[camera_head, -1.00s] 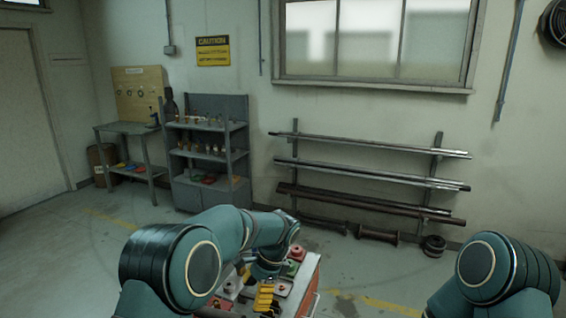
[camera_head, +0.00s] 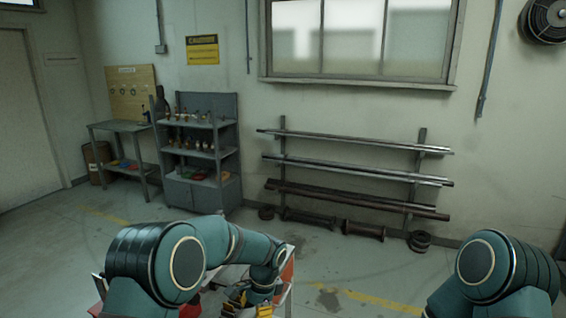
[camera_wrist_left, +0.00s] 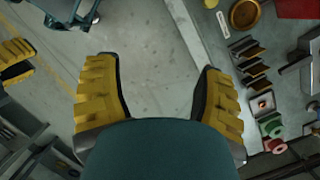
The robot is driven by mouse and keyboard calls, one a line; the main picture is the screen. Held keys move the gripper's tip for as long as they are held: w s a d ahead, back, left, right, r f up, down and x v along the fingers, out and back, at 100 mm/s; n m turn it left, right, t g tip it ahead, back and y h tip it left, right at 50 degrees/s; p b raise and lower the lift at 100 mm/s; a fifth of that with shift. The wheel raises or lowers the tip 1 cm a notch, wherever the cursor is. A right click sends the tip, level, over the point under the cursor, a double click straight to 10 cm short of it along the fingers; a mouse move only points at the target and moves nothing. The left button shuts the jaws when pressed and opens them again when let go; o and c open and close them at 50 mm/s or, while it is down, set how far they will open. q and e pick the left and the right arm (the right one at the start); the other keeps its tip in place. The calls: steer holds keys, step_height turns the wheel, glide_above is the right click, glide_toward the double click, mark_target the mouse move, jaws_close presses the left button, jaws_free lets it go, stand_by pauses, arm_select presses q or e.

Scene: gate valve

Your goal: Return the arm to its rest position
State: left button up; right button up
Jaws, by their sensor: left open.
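My left arm (camera_head: 215,242) comes in from the left in the head view, bent at the elbow with its forearm lowered toward the bottom edge. Its gripper (camera_head: 248,302) is partly cut off there by the frame edge. In the left wrist view the two yellow ribbed fingers of my left gripper (camera_wrist_left: 158,70) stand wide apart, with only bare floor between them. My right arm (camera_head: 488,270) shows only its upper part at the bottom right of the head view. A yellow ribbed finger-like piece (camera_wrist_left: 14,60) at the wrist view's left edge may be my right gripper.
A red-sided cart (camera_head: 287,278) stands behind my left forearm. The wrist view shows a grey surface (camera_wrist_left: 225,60) with several small parts at right. Shelves (camera_head: 203,150), a side table (camera_head: 118,128) and a pipe rack (camera_head: 355,170) line the wall. Floor between my arms is open.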

arm_select(q)
steer(key=s+f+n+h+b, duration=0.2)
steer(key=s+f+n+h, duration=0.35)
steer(key=s+f, duration=0.75)
steer(key=s+a+f+n+t+b, duration=0.1)
steer(key=s+a+f+n+t, duration=0.2)
steer(key=s+n, duration=0.6)
step_height(320, 180, down, 2)
steer(key=shift+s+a+f+t+h+b, duration=0.15)
steer(key=shift+f+t+h+b, duration=0.1)
steer(key=shift+t+h+b, duration=0.15)
arm_select(e)
steer(key=f, duration=0.4)
steer(key=shift+s+a+f, duration=0.15)
steer(key=shift+s+a, duration=0.05)
steer(key=shift+a, duration=0.1)
